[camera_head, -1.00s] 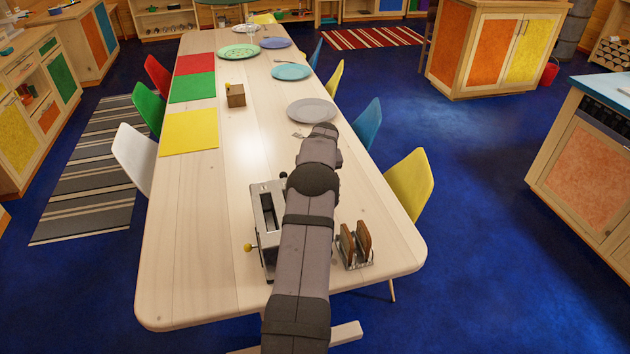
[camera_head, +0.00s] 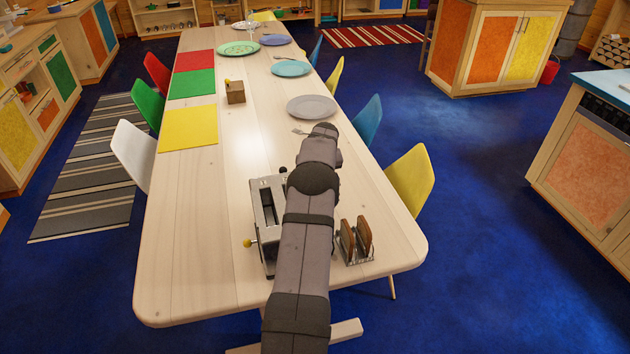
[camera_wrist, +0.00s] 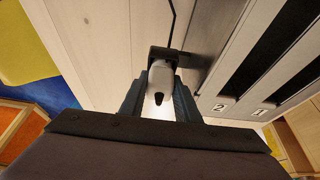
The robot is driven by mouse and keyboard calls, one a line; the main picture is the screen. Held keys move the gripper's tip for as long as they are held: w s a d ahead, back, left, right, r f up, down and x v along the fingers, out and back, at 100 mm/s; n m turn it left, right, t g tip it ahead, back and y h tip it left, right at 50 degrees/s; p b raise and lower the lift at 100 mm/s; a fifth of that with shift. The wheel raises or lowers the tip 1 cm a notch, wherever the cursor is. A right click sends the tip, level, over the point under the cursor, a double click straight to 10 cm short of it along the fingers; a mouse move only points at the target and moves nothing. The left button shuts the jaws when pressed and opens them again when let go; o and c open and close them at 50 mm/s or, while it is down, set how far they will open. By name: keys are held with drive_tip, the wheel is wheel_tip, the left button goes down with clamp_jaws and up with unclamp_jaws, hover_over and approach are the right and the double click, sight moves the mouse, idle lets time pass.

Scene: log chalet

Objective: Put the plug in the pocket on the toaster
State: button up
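The toaster (camera_head: 268,228) stands at the near end of the table, partly hidden behind my arm. Its top with two dark slots marked 2 and 1 shows at the right of the wrist view (camera_wrist: 235,85). The small white plug (camera_wrist: 160,76), with a dark end, lies between the fingers of my gripper (camera_wrist: 160,92), which close in on both its sides. A dark bracket, the pocket (camera_wrist: 165,54), is at the plug's far end beside the toaster's side. I cannot tell how deep the plug sits in it. My gripper is hidden in the head view.
A rack with brown toast slices (camera_head: 356,240) stands right of my arm. A grey plate (camera_head: 312,108) with a fork (camera_head: 300,131) lies beyond it. A yellow mat (camera_head: 188,128) and a small wooden block (camera_head: 235,92) are farther left. The table's near left is clear.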

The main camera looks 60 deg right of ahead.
drive_tip(key=o, duration=0.4)
drive_tip(key=shift+f, duration=0.2)
drive_tip(key=shift+b+v, duration=1.35)
drive_tip(key=shift+v, duration=2.35)
drive_tip(key=w+a+n+y, duration=0.1)
drive_tip(key=w+a, duration=0.3)
drive_tip(key=a, duration=0.6)
drive_tip(key=w+a+r+n+y, duration=0.1)
drive_tip(key=w+a+n, duration=0.15)
drive_tip(key=a, duration=0.85)
drive_tip(key=w+a+n+y, duration=0.1)
drive_tip(key=w+a, duration=0.4)
drive_tip(key=a, duration=0.5)
drive_tip(key=s+a+n+g, duration=0.1)
drive_tip(key=s+a, duration=0.2)
drive_tip(key=a, duration=0.5)
drive_tip(key=s+a+n+g, duration=0.1)
drive_tip(key=s+a, duration=0.2)
drive_tip(key=a, duration=0.5)
drive_tip(key=shift+s+a+f+n+g, duration=0.2)
drive_tip(key=shift+s+a+f+n, duration=0.3)
drive_tip(key=shift+s+a, duration=1.35)
drive_tip(key=shift+s+a+f+n+g, duration=0.3)
drive_tip(key=shift+s+a+f, duration=0.4)
drive_tip(key=shift+s+a, duration=1.15)
drive_tip(key=shift+s+a+f+n+g, duration=0.1)
drive_tip(key=shift+s+a+f+n, duration=0.4)
drive_tip(key=shift+s+a, duration=1.35)
